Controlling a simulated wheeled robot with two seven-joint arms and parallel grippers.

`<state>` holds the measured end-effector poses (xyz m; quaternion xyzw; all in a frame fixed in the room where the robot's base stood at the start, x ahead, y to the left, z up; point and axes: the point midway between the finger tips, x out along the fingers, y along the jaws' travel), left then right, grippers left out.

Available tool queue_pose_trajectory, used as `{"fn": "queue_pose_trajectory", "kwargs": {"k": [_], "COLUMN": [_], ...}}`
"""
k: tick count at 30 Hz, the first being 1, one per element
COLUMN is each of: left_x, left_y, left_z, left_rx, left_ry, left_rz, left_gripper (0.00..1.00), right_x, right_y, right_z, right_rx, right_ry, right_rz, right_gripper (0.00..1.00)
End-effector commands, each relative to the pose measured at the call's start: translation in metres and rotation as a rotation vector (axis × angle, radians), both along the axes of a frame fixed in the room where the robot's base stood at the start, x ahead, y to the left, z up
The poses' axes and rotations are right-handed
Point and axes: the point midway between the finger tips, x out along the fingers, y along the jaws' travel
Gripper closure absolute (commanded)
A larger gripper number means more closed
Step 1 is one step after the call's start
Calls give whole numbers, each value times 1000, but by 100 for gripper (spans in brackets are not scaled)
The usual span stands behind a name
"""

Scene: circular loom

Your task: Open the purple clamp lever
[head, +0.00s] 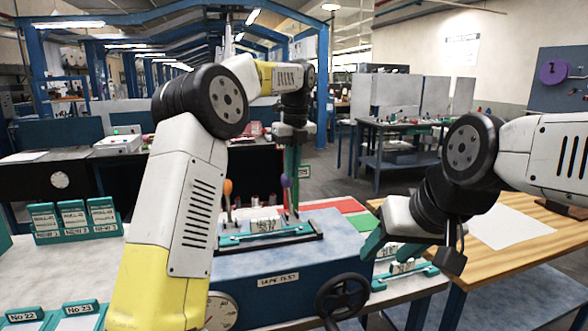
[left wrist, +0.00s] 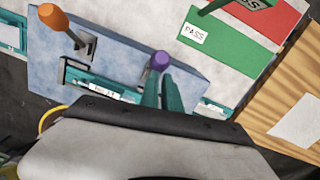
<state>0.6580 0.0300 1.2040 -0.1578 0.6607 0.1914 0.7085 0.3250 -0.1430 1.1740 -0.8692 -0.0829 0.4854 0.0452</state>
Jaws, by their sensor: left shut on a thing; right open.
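The purple clamp lever (head: 286,181) stands roughly upright at the right end of the teal tape-test fixture, and its round knob (left wrist: 160,61) shows in the left wrist view. My left gripper (head: 292,205) reaches down from above at the lever. Its teal fingers (left wrist: 162,92) are shut on the lever just below the knob; they hide the lever's shaft and base. My right gripper (head: 390,248) is open and empty, low beside the right side of the blue test box.
An orange lever (head: 228,187) stands at the fixture's left end, also in the left wrist view (left wrist: 54,17). The blue box (head: 262,260) carries a gauge and a black handwheel (head: 342,297). A wooden table (head: 530,245) is at right.

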Motion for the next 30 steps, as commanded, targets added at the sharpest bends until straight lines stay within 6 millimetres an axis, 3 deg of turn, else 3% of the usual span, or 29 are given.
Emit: {"fn": "queue_pose_trajectory", "kwargs": {"k": [1,13,24,30], "left_x": [8,8,-2,-6], "left_y": [11,10,-2,-5], "left_z": [-4,-1,60,77], "left_rx": [13,12,4,1], "left_ry": [-14,-13,-7,-4], "left_rz": [15,17,6,1], "left_gripper": [100,100,100,100], "right_x": [0,0,0,0], "right_y": [0,0,0,0], "right_z": [0,0,0,0], "right_rx": [0,0,0,0], "right_ry": [0,0,0,0], "right_rz": [0,0,0,0], "right_gripper": [49,49,49,49]}}
